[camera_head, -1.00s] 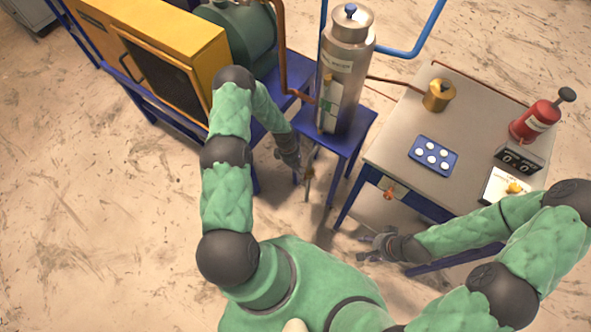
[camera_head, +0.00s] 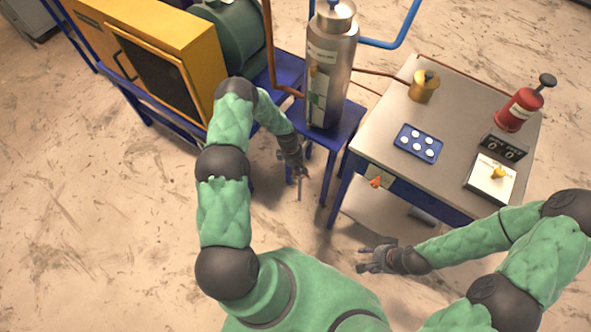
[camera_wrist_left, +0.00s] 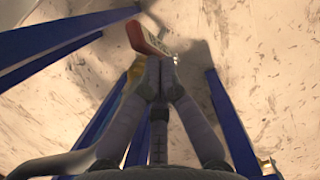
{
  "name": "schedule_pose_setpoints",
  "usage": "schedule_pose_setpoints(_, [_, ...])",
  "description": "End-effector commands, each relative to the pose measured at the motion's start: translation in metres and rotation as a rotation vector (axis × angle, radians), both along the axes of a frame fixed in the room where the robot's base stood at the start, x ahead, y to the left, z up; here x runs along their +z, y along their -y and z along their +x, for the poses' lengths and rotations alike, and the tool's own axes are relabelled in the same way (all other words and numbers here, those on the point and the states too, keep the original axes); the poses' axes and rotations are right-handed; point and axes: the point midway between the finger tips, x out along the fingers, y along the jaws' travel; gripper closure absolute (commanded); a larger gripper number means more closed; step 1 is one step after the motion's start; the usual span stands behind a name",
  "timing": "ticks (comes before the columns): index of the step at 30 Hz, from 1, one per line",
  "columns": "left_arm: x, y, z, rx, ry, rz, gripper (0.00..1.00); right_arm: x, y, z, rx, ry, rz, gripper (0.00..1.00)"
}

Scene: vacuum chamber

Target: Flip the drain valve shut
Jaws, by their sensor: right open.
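The drain valve shows in the left wrist view as a red lever (camera_wrist_left: 147,38) beside a brass-coloured body (camera_wrist_left: 133,75), among blue stand legs. In the head view it is mostly hidden by my left gripper (camera_head: 299,173), beneath the blue stand of the steel cylinder. In the left wrist view my left gripper (camera_wrist_left: 160,65) has its fingers together, with the tips right at the lever; I cannot tell whether they touch it. Nothing is seen between the fingers. My right gripper (camera_head: 366,257) is open and empty, low in front of the table.
The steel cylinder (camera_head: 333,75) stands on its blue stand (camera_head: 350,122). The table (camera_head: 395,115) to the right holds a blue tray (camera_head: 402,140), a brass pot (camera_head: 424,86) and a red canister (camera_head: 518,108). An orange handle (camera_head: 375,182) is at its front. The floor at left is clear.

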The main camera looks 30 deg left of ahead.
Motion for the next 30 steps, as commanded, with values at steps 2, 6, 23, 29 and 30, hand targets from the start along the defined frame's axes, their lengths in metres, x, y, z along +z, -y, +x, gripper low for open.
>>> schedule_pose_setpoints(2, [-0.002, 0.009, 0.0, -0.002, 0.001, 0.0, 1.0, -0.001, 0.0, 0.0, 0.001, 0.0, 0.0, 0.48])
schedule_pose_setpoints(6, [-0.008, 0.023, -0.002, -0.002, 0.0, 0.0, 1.0, -0.004, 0.0, 0.0, 0.001, 0.0, 0.0, 0.48])
schedule_pose_setpoints(23, [-0.036, 0.057, -0.004, 0.0, 0.001, 0.0, 1.0, -0.022, 0.0, 0.0, 0.001, 0.0, 0.0, 0.48])
schedule_pose_setpoints(29, [-0.043, 0.061, -0.005, -0.005, 0.005, 0.048, 1.0, -0.028, 0.0, 0.0, 0.001, 0.0, 0.0, 0.48])
schedule_pose_setpoints(30, [-0.044, 0.061, -0.004, -0.005, 0.007, 0.064, 1.0, -0.03, 0.0, 0.0, 0.001, 0.0, 0.0, 0.48])
